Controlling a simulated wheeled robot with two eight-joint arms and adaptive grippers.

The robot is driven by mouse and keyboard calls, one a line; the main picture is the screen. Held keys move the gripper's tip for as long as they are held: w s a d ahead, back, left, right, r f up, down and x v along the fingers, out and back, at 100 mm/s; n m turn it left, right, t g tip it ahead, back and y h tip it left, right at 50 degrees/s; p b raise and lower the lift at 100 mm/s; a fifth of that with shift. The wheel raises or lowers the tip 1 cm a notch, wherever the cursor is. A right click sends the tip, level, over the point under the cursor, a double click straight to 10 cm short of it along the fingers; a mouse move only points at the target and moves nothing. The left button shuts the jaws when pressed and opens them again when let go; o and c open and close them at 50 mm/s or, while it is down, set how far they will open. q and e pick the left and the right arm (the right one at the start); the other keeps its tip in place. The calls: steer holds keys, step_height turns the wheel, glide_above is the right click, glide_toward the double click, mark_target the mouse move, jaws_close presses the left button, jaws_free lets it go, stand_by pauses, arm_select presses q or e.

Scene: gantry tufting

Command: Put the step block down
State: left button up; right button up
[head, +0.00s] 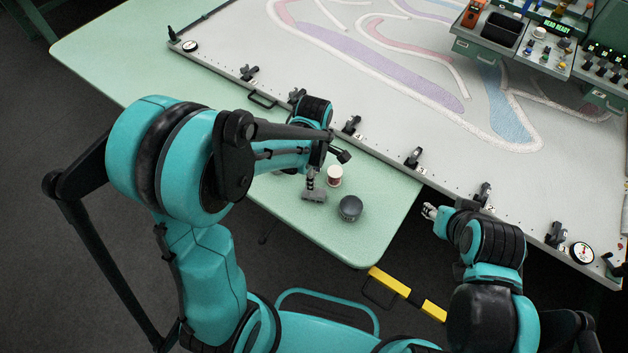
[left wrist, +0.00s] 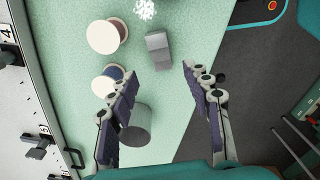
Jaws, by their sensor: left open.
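The step block (head: 314,196) is a small grey block that appears to rest on the green table, between the spool and the table's near edge. In the left wrist view the step block (left wrist: 158,52) lies just past my fingertips, showing its stepped shape. My left gripper (head: 313,178) points down at it in the head view. In the left wrist view the left gripper's fingers (left wrist: 158,76) are spread apart with nothing between their tips. My right gripper (head: 431,211) is by the frame's near edge, away from the block; its finger state is too small to tell.
The left wrist view also shows a blue spool (left wrist: 105,80) and a grey cylinder (left wrist: 135,128) beside the left finger. The tufting frame (head: 390,157) with clamps borders the table (head: 370,240).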

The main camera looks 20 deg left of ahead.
arm_select(q)
steer(key=s+a+r+m+t, duration=0.2)
steer(key=s+r+m+t, duration=0.1)
steer(key=s+r+m, duration=0.2)
steer(key=s+a+r+m+t, duration=0.2)
steer(key=s+r+m+t, duration=0.2)
steer(key=r+m, duration=0.5)
steer(key=shift+s+a+r+m, duration=0.3)
steer(key=shift+s+m, duration=0.3)
steer(key=shift+m, duration=1.7)
